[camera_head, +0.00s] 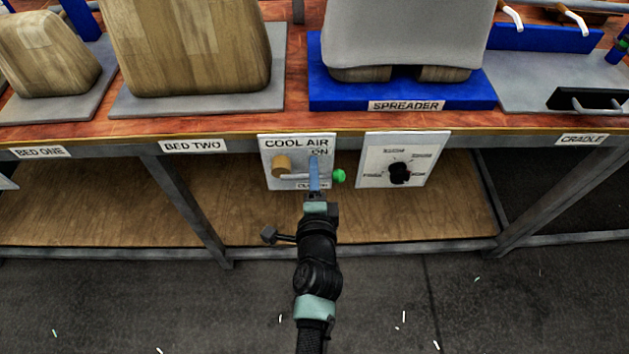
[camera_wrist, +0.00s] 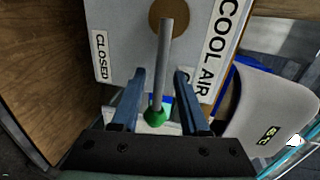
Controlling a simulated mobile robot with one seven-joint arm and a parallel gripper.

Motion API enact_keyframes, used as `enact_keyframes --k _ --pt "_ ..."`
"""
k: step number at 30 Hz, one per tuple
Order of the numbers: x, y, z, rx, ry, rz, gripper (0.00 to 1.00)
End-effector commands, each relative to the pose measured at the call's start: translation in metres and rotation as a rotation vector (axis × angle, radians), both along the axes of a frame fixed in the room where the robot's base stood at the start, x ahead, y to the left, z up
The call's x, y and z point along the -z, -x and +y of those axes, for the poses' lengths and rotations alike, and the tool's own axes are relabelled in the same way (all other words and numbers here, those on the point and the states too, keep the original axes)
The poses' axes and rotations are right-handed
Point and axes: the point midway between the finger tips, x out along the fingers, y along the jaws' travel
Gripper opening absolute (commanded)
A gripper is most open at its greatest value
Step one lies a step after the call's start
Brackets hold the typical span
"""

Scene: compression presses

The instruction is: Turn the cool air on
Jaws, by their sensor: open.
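The cool air panel (camera_head: 270,148) is a grey plate on the table's front, marked COOL AIR and ON above and CLOSED below. Its valve has a round tan hub (camera_head: 281,166) and a grey lever (camera_head: 294,177) ending in a green knob (camera_head: 339,176). The lever points right, roughly level. My gripper (camera_head: 314,162) is in front of the panel, over part of the lever. In the wrist view, my gripper (camera_wrist: 159,73) is open, with the lever (camera_wrist: 165,65) and green knob (camera_wrist: 155,117) between its blue fingers, a gap showing on each side. The hub (camera_wrist: 167,16) lies beyond the fingertips.
A white dial panel (camera_head: 420,145) with a black knob is just right of the cool air panel. The table edge (camera_head: 220,133) runs above both. Wooden press beds and the blue SPREADER base (camera_head: 400,98) stand on top. Table legs (camera_head: 190,205) flank the space below.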

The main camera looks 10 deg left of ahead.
Motion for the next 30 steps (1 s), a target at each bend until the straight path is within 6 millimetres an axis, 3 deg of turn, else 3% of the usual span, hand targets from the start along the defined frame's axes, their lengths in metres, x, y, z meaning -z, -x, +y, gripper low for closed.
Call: enact_keyframes --k 5,21,30 --pt "-0.002 0.015 -0.005 0.002 -0.002 0.003 0.45" --pt "-0.02 0.105 -0.03 0.0 0.001 0.002 0.45" --pt "-0.025 0.121 -0.035 0.0 0.0 0.0 0.45"
